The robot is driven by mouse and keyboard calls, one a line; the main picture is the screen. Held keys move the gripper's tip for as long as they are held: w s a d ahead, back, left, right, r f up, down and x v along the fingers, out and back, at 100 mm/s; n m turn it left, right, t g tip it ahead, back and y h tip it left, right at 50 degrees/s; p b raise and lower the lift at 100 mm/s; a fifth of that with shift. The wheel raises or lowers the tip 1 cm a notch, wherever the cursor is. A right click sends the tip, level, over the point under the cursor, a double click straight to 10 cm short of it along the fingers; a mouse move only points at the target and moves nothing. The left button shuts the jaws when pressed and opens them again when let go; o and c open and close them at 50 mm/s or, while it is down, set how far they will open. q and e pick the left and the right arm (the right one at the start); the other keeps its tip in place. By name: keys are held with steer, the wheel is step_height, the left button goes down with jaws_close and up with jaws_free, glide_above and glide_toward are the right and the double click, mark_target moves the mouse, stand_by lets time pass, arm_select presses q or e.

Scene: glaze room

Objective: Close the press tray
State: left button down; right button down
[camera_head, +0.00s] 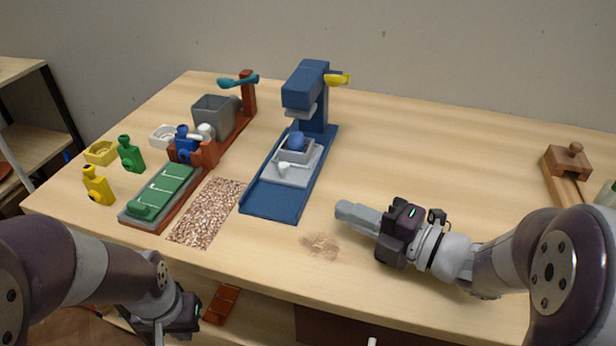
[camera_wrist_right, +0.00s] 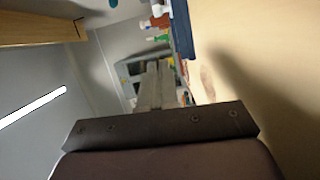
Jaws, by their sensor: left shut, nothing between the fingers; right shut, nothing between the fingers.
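The blue press (camera_head: 307,95) with a yellow handle (camera_head: 337,80) stands at the middle back of the table. Its grey tray (camera_head: 299,170) sits on the blue base rails, in front of the press head, with a white knob (camera_head: 283,168) at its front. A grey block with a blue round piece (camera_head: 297,141) is on the tray. My right gripper (camera_head: 346,212) is shut and empty, to the right of the base's front end, pointing left. It also shows in the right wrist view (camera_wrist_right: 155,75). My left gripper (camera_head: 158,338) is shut and empty, below the table's front edge.
Left of the press are a green-topped tray (camera_head: 163,190), a speckled mat (camera_head: 207,212), a grey bin (camera_head: 214,117) and green (camera_head: 131,154) and yellow (camera_head: 97,186) bottles. A wooden piece (camera_head: 567,160) is at far right. The table between is mostly clear.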

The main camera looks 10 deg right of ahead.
mark_target(304, 177)
steer(key=x, duration=1)
steer(key=shift+s+a+b, duration=0.1)
steer(key=shift+s+b, duration=0.05)
steer(key=shift+b, duration=0.25)
steer(key=w, duration=0.3)
steer(key=shift+w+a+f, duration=0.1)
steer(key=shift+w, duration=0.45)
steer(key=w, duration=0.1)
steer(key=w+d, duration=0.1)
steer(key=w, duration=0.1)
steer(key=shift+w+d, duration=0.3)
steer(key=shift+w, duration=0.05)
